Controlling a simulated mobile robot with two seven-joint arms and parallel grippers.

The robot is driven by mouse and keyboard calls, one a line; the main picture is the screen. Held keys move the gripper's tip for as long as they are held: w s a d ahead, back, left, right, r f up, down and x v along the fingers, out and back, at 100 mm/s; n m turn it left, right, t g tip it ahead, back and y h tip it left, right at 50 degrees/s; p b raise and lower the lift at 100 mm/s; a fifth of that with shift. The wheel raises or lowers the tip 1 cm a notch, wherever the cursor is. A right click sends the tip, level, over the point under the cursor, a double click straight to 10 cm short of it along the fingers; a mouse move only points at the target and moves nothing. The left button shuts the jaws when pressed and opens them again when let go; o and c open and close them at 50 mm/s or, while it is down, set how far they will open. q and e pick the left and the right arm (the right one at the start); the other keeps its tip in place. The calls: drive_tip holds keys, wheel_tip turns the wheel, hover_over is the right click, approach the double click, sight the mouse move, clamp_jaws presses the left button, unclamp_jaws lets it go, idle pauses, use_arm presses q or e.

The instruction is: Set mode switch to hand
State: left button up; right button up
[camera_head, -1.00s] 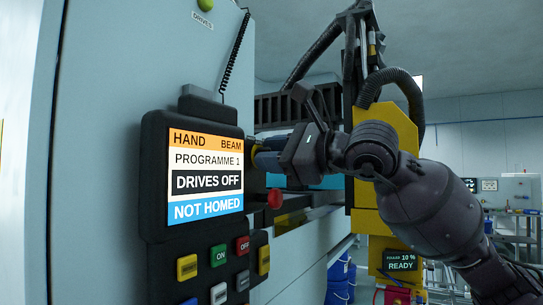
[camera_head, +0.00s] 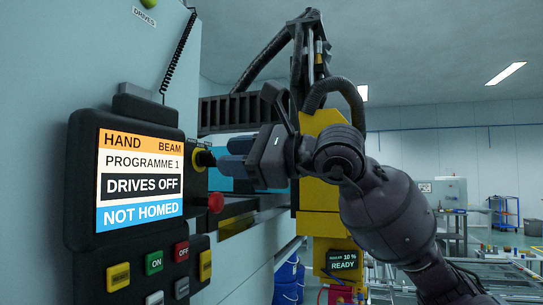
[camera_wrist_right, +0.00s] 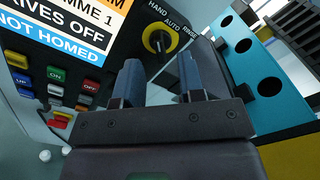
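The mode switch (camera_head: 203,158) is a black knob on a yellow ring, on the panel's right side. I cannot tell for sure which label the knob points at. My right gripper (camera_head: 224,163) is just to the right of the switch, apart from it. In the wrist view my right gripper (camera_wrist_right: 160,62) has its fingers spread with nothing between them. The screen (camera_head: 140,180) reads HAND on its top line. My left gripper is not in view.
A red knob (camera_head: 216,202) sticks out just below the switch. Coloured push buttons (camera_head: 154,262) sit under the screen. A yellow machine column (camera_head: 320,195) with hoses stands behind my right arm. A blue plate with holes (camera_wrist_right: 250,65) is right of the gripper.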

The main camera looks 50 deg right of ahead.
drive_tip(key=v, duration=0.6)
drive_tip(key=shift+s, duration=0.35)
drive_tip(key=shift+d, duration=0.15)
